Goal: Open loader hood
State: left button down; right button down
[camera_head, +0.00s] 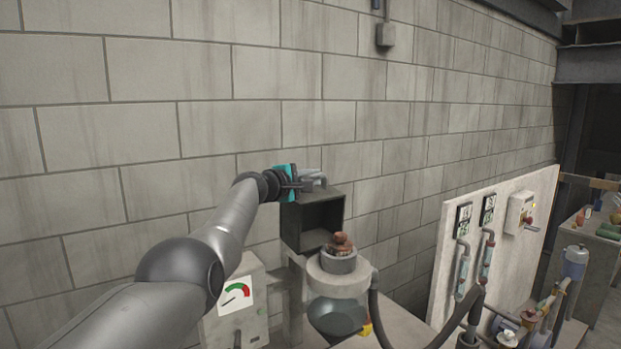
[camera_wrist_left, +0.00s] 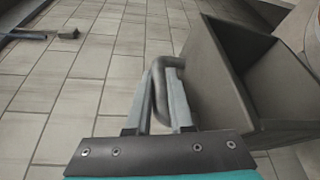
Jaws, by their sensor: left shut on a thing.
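The loader hood (camera_head: 341,222) is a dark grey box against the block wall, with its hollow inside facing me. In the left wrist view the hood (camera_wrist_left: 222,62) is on the right, and its bent grey bar handle (camera_wrist_left: 160,66) stands out from its side. My left gripper (camera_head: 312,184) is at the top of the hood in the head view. In the left wrist view its fingers (camera_wrist_left: 165,98) are shut on the handle, with the bar between them. The handle's far end is partly hidden by the fingers. My right gripper is in neither view.
A black hose (camera_head: 402,322) and a pale panel (camera_head: 445,235) with piping are to the right.

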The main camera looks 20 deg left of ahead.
pick_arm(q)
jog(key=shift+d+r, duration=0.2)
jog(key=shift+r, duration=0.1)
jog(key=c, duration=0.9)
grip_release()
jog(key=shift+f, duration=0.1)
jog(key=shift+o, duration=0.5)
jog(key=shift+w+d+f, duration=0.15)
jog(key=shift+a, duration=0.2)
